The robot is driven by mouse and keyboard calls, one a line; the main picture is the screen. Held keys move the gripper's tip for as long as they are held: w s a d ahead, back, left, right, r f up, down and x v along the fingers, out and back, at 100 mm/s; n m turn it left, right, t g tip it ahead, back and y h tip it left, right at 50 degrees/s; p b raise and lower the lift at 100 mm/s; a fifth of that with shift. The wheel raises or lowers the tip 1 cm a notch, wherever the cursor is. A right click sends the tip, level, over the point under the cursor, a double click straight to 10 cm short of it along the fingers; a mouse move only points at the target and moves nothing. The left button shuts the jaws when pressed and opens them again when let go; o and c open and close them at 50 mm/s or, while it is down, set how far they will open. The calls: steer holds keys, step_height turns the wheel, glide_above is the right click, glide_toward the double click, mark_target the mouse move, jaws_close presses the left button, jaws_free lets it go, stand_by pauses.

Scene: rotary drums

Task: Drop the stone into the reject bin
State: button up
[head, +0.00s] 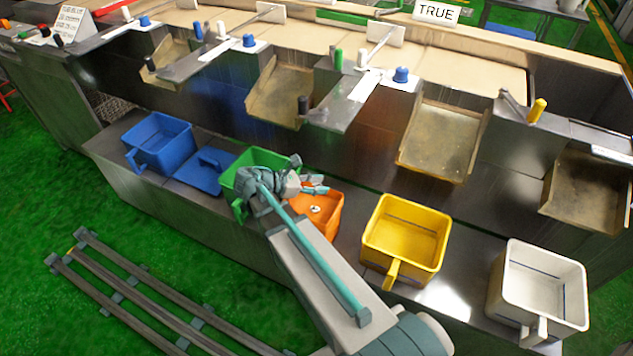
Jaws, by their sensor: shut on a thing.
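My gripper (316,188) is above the left rim of the orange bin (326,226), close to the right end of the green bin (262,157). It is shut on the stone, which is too small and covered to make out clearly between the fingers. A small pale object with a dark spot (315,209) shows against the inside of the orange bin, below the fingertips; I cannot tell what it is. No bin carries a readable reject label. A yellow bin (405,238) and a white bin (541,283) stand further right, both looking empty.
A blue bin (158,143) and a flat blue piece (205,170) are on the left of the metal ledge. Several chutes (440,143) slope down behind the bins. A sign reading TRUE (436,12) stands at the back. Rails (150,300) lie on the green floor.

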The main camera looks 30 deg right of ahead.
steer(key=shift+f+b, duration=2.45)
steer(key=shift+f, duration=0.1)
jaws_close()
steer(key=o, duration=1.1)
jaws_free()
steer(key=shift+c, duration=0.2)
steer(key=v, duration=1.2)
